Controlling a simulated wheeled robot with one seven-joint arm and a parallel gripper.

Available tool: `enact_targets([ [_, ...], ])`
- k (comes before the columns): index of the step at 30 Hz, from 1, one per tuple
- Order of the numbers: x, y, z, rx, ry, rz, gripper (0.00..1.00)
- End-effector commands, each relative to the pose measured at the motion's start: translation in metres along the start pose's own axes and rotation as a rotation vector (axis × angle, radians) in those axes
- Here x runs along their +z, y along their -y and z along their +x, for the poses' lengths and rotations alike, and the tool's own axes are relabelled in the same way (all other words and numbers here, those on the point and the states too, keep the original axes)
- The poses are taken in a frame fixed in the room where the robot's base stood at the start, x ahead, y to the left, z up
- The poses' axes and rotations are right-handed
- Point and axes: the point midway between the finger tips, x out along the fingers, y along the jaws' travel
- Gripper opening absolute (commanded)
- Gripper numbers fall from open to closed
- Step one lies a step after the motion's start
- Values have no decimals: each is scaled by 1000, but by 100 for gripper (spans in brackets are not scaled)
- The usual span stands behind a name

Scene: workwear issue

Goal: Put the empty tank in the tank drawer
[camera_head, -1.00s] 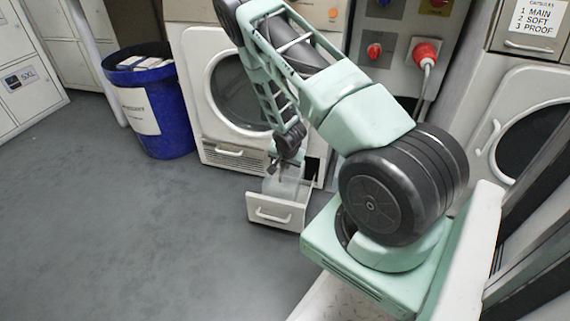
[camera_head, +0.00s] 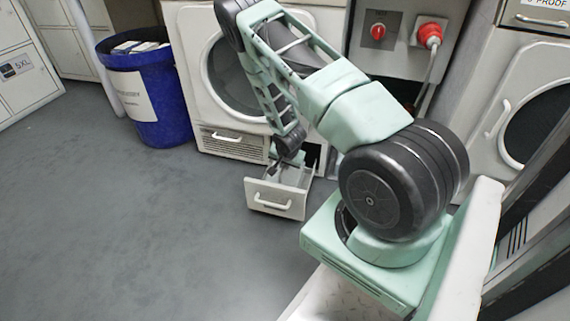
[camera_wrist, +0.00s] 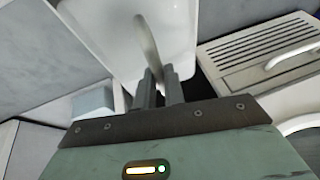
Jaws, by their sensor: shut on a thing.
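The tank drawer (camera_head: 275,198) is pulled out low at the front of the white machine, with a handle on its front. My gripper (camera_head: 283,166) is over the drawer, pointing down. In the wrist view my gripper (camera_wrist: 158,82) is shut on the curved handle of the pale tank (camera_wrist: 185,35). In the head view only a little of the translucent tank (camera_head: 289,176) shows above the drawer front. Its lower part is hidden, so I cannot tell whether it rests on the drawer floor.
The machine's round door (camera_head: 232,80) and vented lower panel (camera_head: 228,143) are behind and left of the drawer. A blue bin (camera_head: 150,95) stands farther left. A red plug and cable (camera_head: 429,37) are on the wall unit. The grey floor at left is clear.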

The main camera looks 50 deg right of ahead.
Motion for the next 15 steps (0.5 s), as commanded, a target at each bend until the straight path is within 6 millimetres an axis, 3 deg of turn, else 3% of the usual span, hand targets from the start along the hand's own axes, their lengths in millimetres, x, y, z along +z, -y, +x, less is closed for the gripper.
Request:
enact_targets([
  [15, 2, -1, 6, -1, 0, -1, 0],
])
